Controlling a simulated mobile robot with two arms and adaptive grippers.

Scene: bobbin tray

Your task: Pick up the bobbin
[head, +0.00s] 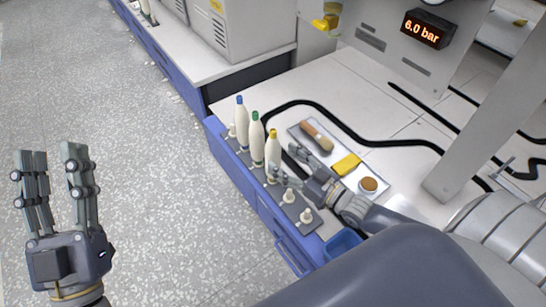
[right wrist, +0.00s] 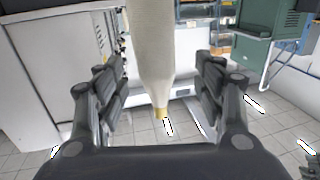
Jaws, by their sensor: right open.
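Three white bobbins with blue, green and yellow tips stand upright in a row on a dark peg rail (head: 287,207) along the bench's front edge. The yellow-tipped bobbin (head: 273,147) is nearest my right gripper (head: 283,163). That gripper is open, with its fingers reaching around the bobbin's lower part. The blue-tipped bobbin (head: 240,118) and green-tipped bobbin (head: 257,138) stand further left. My left gripper (head: 55,152) is open and empty over the floor.
Empty pegs (head: 305,215) sit on the rail's near end. Behind the rail, a tray (head: 327,157) holds a brush (head: 316,135), a yellow cloth (head: 346,164) and a round tin (head: 369,185). A blue bin (head: 342,243) is by my right forearm. A black cable crosses the bench.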

